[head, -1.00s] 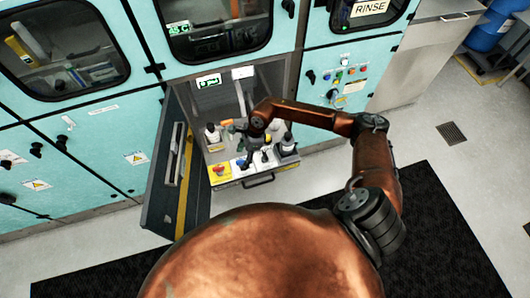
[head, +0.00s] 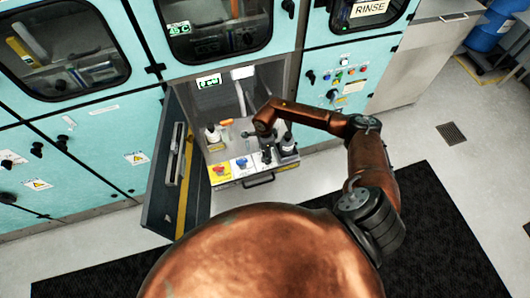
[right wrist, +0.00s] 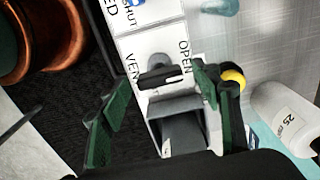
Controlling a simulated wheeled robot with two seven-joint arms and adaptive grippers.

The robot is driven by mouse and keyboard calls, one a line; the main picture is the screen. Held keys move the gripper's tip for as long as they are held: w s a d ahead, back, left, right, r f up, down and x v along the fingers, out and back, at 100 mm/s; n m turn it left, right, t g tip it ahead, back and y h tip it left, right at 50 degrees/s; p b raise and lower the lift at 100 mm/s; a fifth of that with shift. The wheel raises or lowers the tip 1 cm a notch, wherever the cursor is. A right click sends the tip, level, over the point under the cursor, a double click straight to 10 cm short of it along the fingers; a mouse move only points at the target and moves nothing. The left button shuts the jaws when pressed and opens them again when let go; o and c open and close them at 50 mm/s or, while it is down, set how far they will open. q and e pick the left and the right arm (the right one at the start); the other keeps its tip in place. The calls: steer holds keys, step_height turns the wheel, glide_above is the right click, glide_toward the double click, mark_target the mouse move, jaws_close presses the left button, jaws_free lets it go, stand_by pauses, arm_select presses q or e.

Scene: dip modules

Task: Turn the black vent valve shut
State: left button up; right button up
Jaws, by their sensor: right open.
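The black vent valve shows in the right wrist view as a dark bar handle (right wrist: 164,76) on a white panel (right wrist: 150,45). The letters "VEN" and "OPEN" can be read beside it. My right gripper (right wrist: 158,105) is open, with one green-padded finger on each side of the handle's area. No contact with the handle is visible. In the head view my right gripper (head: 267,153) points down over the right part of the pulled-out tray (head: 230,181) and hides the valve there. My left gripper is not in view.
A red valve (head: 219,170) on a yellow plate and a blue valve (head: 242,163) sit left of the gripper. A yellow knob (right wrist: 232,79) is beside the right finger.

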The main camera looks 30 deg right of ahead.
steer(key=c, duration=1.2)
steer(key=shift+o, duration=0.2)
steer(key=shift+m, duration=0.5)
steer(key=m, duration=0.5)
steer(key=shift+r+m, duration=0.1)
steer(key=shift+m, duration=0.2)
steer(key=m+p, duration=0.1)
steer(key=m, duration=0.4)
steer(key=shift+m+p, duration=0.3)
steer(key=shift+p, duration=0.05)
steer(key=m+p, duration=0.2)
steer(key=m, duration=0.3)
steer(key=shift+m, duration=0.6)
